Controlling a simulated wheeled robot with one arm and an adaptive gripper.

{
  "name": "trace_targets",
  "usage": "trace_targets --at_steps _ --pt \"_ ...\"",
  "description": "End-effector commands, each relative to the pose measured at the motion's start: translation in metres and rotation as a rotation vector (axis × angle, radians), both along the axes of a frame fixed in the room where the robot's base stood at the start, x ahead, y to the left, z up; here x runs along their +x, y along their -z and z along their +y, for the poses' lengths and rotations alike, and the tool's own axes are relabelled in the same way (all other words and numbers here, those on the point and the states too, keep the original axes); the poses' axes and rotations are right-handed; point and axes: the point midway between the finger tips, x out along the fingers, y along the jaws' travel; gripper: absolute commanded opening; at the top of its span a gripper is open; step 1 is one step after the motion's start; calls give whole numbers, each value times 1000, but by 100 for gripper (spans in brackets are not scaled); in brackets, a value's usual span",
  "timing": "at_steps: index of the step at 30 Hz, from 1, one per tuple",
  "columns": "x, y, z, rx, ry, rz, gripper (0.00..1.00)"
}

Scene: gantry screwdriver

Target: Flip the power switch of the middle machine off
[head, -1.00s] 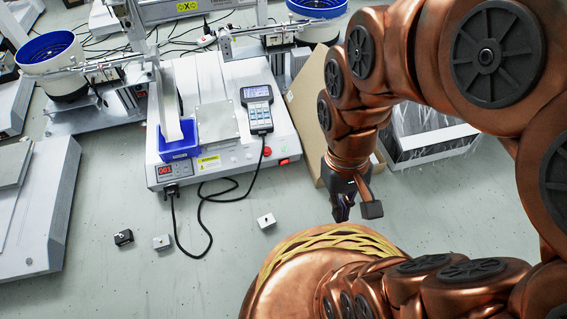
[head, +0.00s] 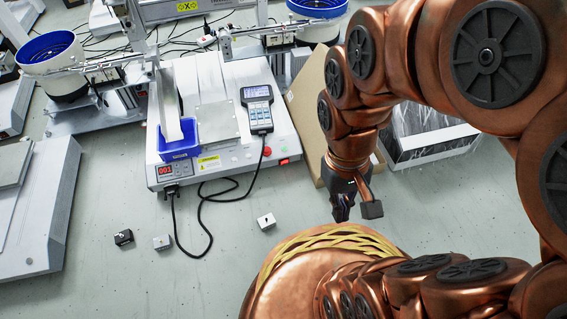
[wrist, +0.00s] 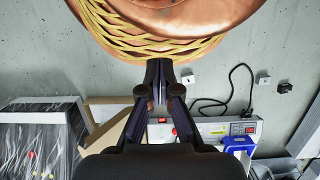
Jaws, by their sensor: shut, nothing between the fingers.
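The middle machine (head: 228,143) is a white box with a blue bin, a keypad unit on a cord and a red lit display reading 001. A red rocker switch (head: 284,161) sits at the right end of its front face, below a red round button (head: 267,151). My gripper (head: 343,214) hangs to the right of and in front of the machine, apart from the switch. Its fingers (wrist: 160,70) are shut with nothing between them. I cannot tell which way the rocker is tilted.
Small blocks lie on the table in front of the machine: a black one (head: 123,237), a grey one (head: 161,242) and a white one (head: 266,221). A black cord (head: 205,215) loops there. A cardboard sheet (head: 308,110) and a white box (head: 430,145) stand to the right.

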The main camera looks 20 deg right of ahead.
Motion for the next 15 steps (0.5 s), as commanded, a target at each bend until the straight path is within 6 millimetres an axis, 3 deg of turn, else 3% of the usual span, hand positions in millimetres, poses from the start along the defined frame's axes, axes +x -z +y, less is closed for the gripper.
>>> trace_targets --at_steps 8,15 --pt "3 -27 1 3 3 -12 0" --pt "9 -87 3 9 9 -35 0"
